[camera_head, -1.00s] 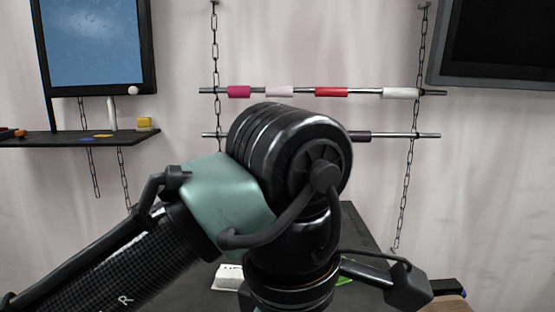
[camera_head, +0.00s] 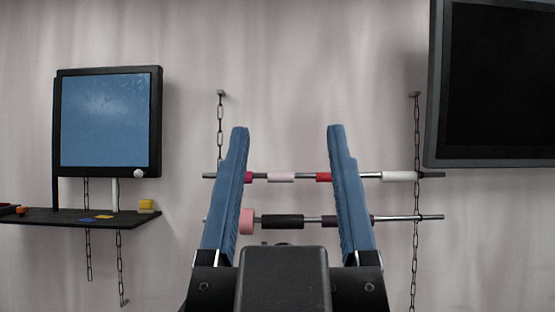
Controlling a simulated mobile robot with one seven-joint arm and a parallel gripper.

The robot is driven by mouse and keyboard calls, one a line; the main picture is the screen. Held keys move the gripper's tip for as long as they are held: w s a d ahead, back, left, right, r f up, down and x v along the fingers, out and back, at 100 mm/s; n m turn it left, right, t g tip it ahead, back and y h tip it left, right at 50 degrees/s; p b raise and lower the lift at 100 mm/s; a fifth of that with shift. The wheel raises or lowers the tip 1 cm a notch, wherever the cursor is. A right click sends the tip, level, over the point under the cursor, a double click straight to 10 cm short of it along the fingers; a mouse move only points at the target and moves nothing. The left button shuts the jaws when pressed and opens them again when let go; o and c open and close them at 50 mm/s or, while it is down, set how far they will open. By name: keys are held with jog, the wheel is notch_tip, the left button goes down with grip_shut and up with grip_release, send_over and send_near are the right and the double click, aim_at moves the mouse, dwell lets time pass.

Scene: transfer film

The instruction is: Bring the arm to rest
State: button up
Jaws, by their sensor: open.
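My gripper (camera_head: 287,150) stands upright in the lower middle of the head view. Its two long blue fingers point up and are spread wide apart, with nothing between them close by. Behind the fingers, two metal rods with coloured rolls hang on chains at the wall, and the fingers hide parts of both rods. The rest of my arm is below the picture.
The upper rod carries a white roll (camera_head: 399,176); the lower rod carries a pink roll (camera_head: 246,221) and a black roll (camera_head: 282,222). At left are a blue-screened monitor (camera_head: 105,118) and a dark shelf (camera_head: 60,217). A dark screen (camera_head: 500,80) hangs upper right.

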jog(key=shift+s+a+y, duration=0.15)
jog(key=shift+a+y, duration=0.15)
jog(key=shift+y, duration=0.2)
notch_tip(320, 180, down, 10)
jog(key=b, duration=0.9)
jog(key=shift+r, duration=0.2)
